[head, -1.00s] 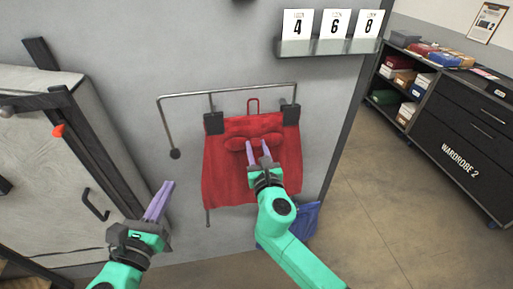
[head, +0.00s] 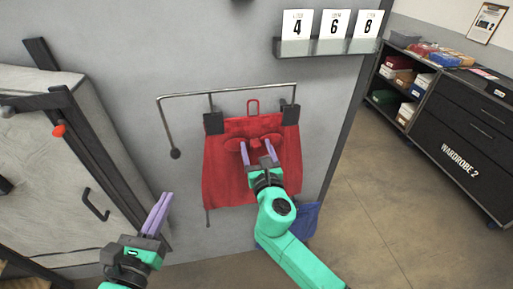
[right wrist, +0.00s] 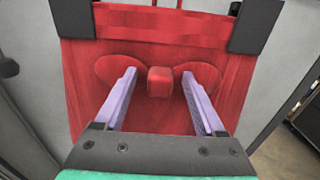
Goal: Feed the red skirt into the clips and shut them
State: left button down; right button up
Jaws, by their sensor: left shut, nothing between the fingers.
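The red skirt (head: 225,180) hangs flat against the grey wall panel, with a red bow at its upper middle. Its top corners meet two dark clips, the left clip (head: 213,123) and the right clip (head: 290,115). They also show in the right wrist view as the left clip (right wrist: 75,18) and the right clip (right wrist: 256,25); whether their jaws are shut I cannot tell. My right gripper (head: 257,151) is open in front of the bow, its fingers either side of the block-like bow knot (right wrist: 160,82), apart from it. My left gripper (head: 164,200) is shut and empty, low and left of the skirt.
A bent metal rail (head: 225,91) runs above the clips, its left end dropping to a dark knob. A shelf with number cards (head: 297,25) is above. A blue cloth (head: 303,220) is low right. A pale cabinet (head: 60,175) stands left; open floor lies right.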

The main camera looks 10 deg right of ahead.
jog(key=shift+s+f, duration=0.1)
jog(key=shift+s, duration=0.05)
